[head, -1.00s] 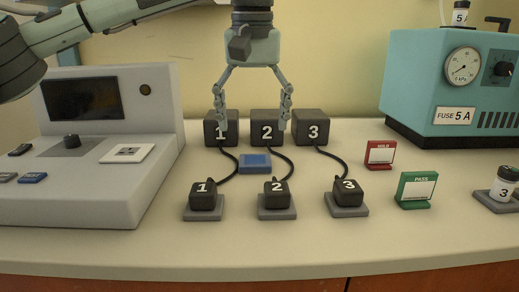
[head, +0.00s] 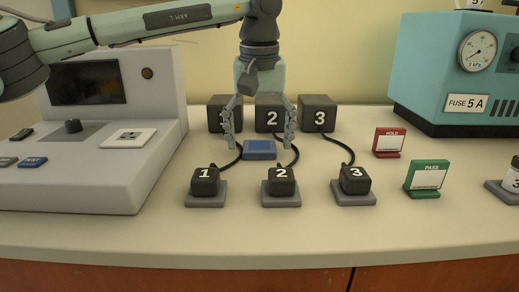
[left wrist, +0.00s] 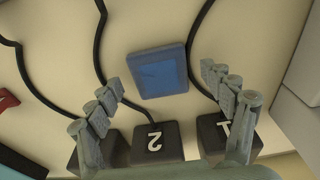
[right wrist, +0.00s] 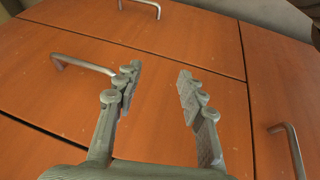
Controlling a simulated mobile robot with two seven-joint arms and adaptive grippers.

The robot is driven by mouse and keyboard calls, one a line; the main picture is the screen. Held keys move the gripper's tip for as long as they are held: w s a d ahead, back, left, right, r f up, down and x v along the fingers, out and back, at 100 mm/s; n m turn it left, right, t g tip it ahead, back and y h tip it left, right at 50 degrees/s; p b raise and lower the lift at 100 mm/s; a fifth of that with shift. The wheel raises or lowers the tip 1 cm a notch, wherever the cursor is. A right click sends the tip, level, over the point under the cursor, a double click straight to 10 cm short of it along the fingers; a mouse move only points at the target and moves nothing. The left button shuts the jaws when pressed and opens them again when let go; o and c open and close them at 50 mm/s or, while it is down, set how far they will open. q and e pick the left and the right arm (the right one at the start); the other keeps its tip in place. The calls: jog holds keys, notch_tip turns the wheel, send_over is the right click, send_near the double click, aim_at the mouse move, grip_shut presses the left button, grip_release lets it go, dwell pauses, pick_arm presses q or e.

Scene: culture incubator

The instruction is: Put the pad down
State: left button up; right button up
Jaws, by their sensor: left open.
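The blue pad (head: 260,150) lies flat on the bench between the black blocks at the back and the numbered plugs in front. It also shows in the left wrist view (left wrist: 158,76), apart from both fingers. My left gripper (head: 260,141) is open and empty, fingers pointing down, one at each side of the pad's back part. Whether its tips touch the bench cannot be told. My right gripper (right wrist: 158,77) is open and empty in front of orange cabinet doors, and is out of the head view.
Black blocks (head: 319,113) stand behind the pad, the 1 partly hidden by my finger. Cables run to plugs 1 (head: 205,182), 2 (head: 281,182) and 3 (head: 355,181). A grey console (head: 80,190) stands left; red (head: 389,141) and green (head: 427,176) signs stand right.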

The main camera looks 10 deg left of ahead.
pick_arm(q)
jog(key=c, duration=1)
jog(key=shift+r, duration=0.1)
